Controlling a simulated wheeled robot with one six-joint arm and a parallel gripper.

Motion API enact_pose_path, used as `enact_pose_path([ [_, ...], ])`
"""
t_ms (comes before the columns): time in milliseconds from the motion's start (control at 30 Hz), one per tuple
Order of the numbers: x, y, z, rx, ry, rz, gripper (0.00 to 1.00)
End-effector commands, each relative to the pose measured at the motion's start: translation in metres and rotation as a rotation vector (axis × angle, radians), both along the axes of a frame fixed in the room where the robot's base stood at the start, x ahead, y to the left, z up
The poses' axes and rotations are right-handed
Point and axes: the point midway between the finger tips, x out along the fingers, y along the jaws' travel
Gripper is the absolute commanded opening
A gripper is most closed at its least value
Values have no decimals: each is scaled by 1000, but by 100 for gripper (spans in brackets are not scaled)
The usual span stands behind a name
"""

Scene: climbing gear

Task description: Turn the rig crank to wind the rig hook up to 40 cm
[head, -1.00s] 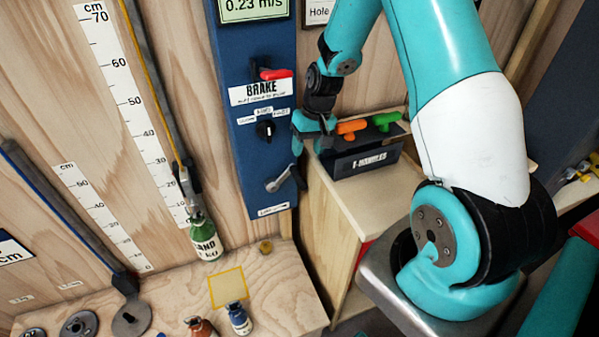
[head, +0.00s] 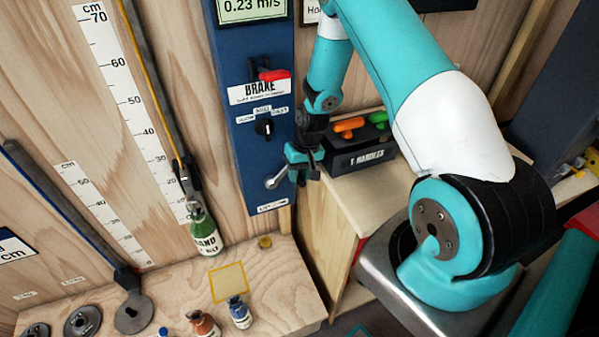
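The rig crank (head: 277,180) is a small grey lever low on the blue rig panel (head: 262,205). My gripper (head: 299,168) is at its right end, close to or touching it. Its fingers are small and dark, so I cannot tell whether they are open or shut, or around the crank. The rig hook (head: 190,183) hangs at the end of the rig's strap, beside the lower part of the tall white cm scale (head: 130,105), below its 40 mark. A green sand bottle (head: 205,233) hangs below it, just above the wooden shelf.
A red brake lever (head: 274,75) and a black knob (head: 264,127) sit above the crank. A dark box labelled handles (head: 360,158) stands on the wooden cabinet right of my gripper. Small bottles (head: 238,312) and a yellow-edged square (head: 228,282) are on the shelf.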

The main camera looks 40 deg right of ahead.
Motion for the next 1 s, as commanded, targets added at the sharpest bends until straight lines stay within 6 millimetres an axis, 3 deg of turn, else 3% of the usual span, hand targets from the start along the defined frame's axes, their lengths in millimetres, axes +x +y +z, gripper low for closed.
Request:
enact_pose_path([
  [33,0,0,0,0,0,0,16],
  [100,0,0,0,0,0,0,0],
  [400,-3,-9,-12,-2,1,-3,0],
  [667,-4,-12,-10,-4,2,-3,0],
  [700,-4,-12,-10,-4,2,-3,32],
  [767,-4,-12,-10,-3,1,-3,46],
  [800,-3,-11,-10,-3,1,-2,50],
  [1000,-3,-10,-9,-1,0,0,50],
])
